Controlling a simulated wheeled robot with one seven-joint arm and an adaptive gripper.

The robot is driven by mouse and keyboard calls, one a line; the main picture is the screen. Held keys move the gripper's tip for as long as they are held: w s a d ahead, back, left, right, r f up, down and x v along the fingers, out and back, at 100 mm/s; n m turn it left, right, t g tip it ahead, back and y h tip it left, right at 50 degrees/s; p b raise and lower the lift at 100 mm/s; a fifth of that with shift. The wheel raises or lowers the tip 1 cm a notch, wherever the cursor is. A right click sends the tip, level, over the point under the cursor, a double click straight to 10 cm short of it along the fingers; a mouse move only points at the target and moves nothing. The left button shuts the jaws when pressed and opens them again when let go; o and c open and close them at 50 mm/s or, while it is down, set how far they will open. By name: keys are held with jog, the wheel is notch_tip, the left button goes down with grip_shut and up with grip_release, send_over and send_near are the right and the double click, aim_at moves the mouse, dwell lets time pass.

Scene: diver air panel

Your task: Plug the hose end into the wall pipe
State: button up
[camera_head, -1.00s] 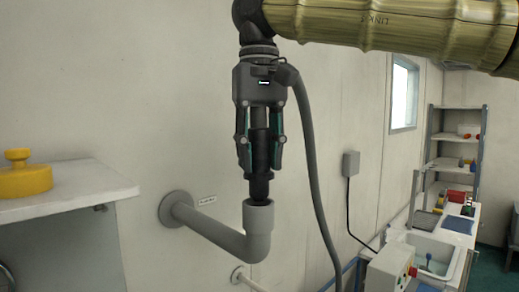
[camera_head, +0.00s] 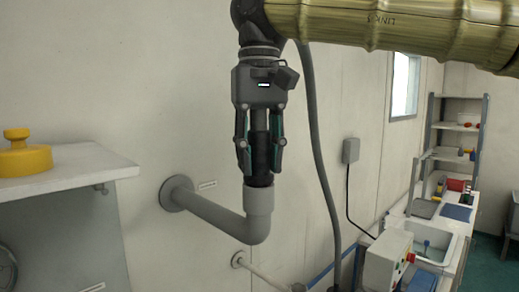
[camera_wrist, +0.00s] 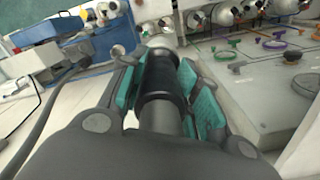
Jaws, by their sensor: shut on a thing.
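The hose end (camera_head: 260,150) is a dark, black-collared cylinder held upright between the fingers of my gripper (camera_head: 260,168). My gripper points down and is shut on it. The wall pipe (camera_head: 258,203) is grey; it comes out of a round wall flange (camera_head: 176,193) and bends up to an open socket. The hose end's lower tip is at the socket mouth, in line with it, and its lowest part is hidden by the rim. How deep it sits I cannot tell. In the wrist view the black collar (camera_wrist: 160,78) lies between the green finger pads.
A grey hose (camera_head: 318,130) hangs down right of my gripper. A shelf with a yellow knob-topped weight (camera_head: 25,158) juts out at the left. A thinner pipe (camera_head: 262,272) is below. A control box (camera_head: 388,262) and sink (camera_head: 432,245) stand at the right.

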jog(key=shift+f, duration=0.35)
jog(key=o, duration=1.2)
jog(key=shift+s, duration=0.1)
jog(key=shift+r, duration=0.15)
notch_tip(320, 180, up, 12)
jog(key=shift+f, duration=0.1)
